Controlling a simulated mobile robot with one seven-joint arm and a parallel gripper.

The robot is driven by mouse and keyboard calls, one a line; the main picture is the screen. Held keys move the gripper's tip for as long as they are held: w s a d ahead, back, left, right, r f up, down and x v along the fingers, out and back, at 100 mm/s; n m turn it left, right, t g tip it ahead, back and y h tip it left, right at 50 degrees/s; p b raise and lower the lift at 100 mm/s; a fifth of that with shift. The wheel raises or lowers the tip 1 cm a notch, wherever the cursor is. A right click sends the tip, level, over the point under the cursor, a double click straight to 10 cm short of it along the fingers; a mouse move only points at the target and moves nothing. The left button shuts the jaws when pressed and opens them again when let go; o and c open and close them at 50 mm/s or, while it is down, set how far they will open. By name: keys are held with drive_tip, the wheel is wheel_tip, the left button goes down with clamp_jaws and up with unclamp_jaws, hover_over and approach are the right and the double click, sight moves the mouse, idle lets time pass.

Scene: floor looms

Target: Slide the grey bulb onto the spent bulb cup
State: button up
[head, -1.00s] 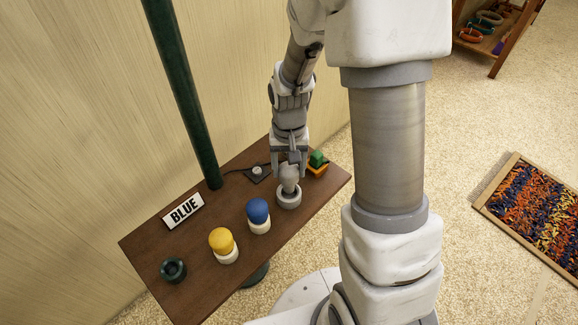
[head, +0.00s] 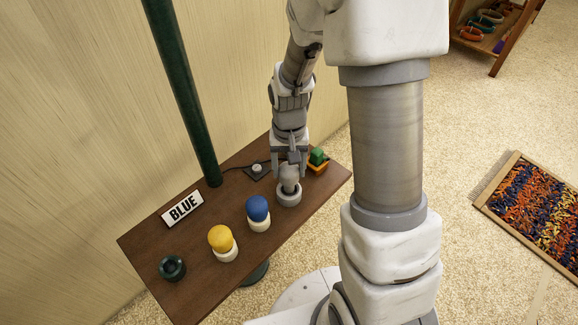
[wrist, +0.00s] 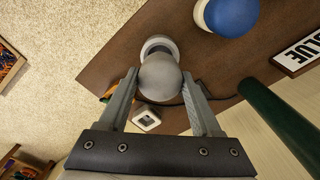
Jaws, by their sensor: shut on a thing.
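The grey bulb (head: 289,174) is between the fingers of my gripper (head: 290,163), which is shut on it. It stands about upright over a light grey cup (head: 288,197) at the right part of the table, its lower end at the cup's mouth. I cannot tell how far in it sits. In the wrist view the grey bulb (wrist: 160,76) lies between both fingers (wrist: 160,85) and partly hides the pale cup (wrist: 158,44). No label shows which cup is for spent bulbs; a dark green cup (head: 172,268) stands empty at the left end.
A yellow bulb (head: 220,238) and a blue bulb (head: 257,209) sit in white cups. Behind them are a BLUE sign (head: 182,209), a green post (head: 184,95) and a small switch (head: 257,169). A green and orange block (head: 317,160) stands right of my gripper.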

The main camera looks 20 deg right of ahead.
drive_tip(key=shift+f+b, duration=0.4)
drive_tip(key=shift+f, duration=0.35)
drive_tip(key=shift+f, duration=0.2)
idle(0.3)
drive_tip(key=shift+f+b, duration=0.6)
drive_tip(key=o, duration=1.5)
drive_tip(key=shift+c, duration=0.2)
wheel_tip(320, 180, up, 18)
drive_tip(key=p, duration=0.5)
drive_tip(key=shift+f, duration=0.2)
